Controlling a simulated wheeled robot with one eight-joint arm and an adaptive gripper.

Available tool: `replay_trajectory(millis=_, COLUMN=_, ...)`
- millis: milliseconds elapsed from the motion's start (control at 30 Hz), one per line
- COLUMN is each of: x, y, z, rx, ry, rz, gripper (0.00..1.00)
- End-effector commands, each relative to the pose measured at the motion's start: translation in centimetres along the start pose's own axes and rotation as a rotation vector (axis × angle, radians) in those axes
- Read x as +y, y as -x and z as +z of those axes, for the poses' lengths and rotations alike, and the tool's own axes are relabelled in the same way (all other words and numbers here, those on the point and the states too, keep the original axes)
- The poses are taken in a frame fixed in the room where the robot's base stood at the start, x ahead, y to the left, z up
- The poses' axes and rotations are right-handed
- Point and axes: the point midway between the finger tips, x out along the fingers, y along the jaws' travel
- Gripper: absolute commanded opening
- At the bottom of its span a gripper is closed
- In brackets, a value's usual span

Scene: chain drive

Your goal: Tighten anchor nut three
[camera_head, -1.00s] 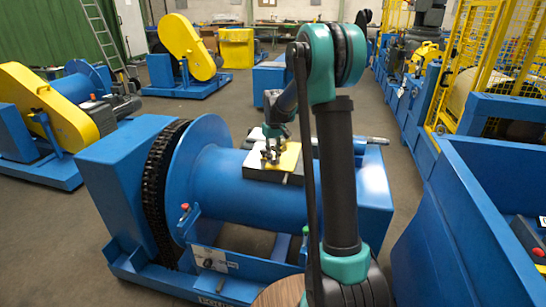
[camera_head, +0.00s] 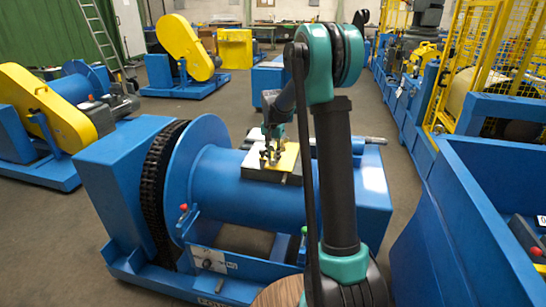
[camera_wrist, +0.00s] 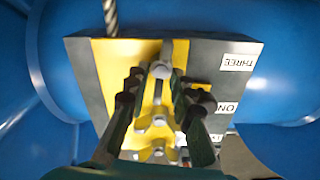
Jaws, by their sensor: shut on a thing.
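The anchor block, dark with a yellow top (camera_head: 284,163), sits on the blue drum; it fills the middle of the wrist view (camera_wrist: 85,85). A label reading THREE (camera_wrist: 237,62) is at its upper right there. My gripper (camera_head: 271,160) points down onto the block. In the wrist view its fingers (camera_wrist: 159,80) close around a pale grey nut (camera_wrist: 160,69) in the row level with that label. The fingers partly hide the nut. Two yellow winged nuts (camera_wrist: 154,121) (camera_wrist: 158,149) show lower down between the fingers.
A twisted wire rope (camera_wrist: 110,18) meets the block's upper edge in the wrist view. The drum's large blue flange (camera_head: 196,165) and black chain (camera_head: 158,195) stand to the left. A red-knobbed lever (camera_head: 184,208) is in front. A blue bin (camera_head: 480,220) is at right.

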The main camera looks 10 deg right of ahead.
Motion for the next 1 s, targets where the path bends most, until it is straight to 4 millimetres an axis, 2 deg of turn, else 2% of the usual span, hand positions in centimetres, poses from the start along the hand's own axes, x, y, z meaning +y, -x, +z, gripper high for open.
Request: replay_trajectory(millis=1000, x=0.45, y=0.06, z=0.27, rx=-0.001, ry=-0.963, rz=0.030, gripper=0.00)
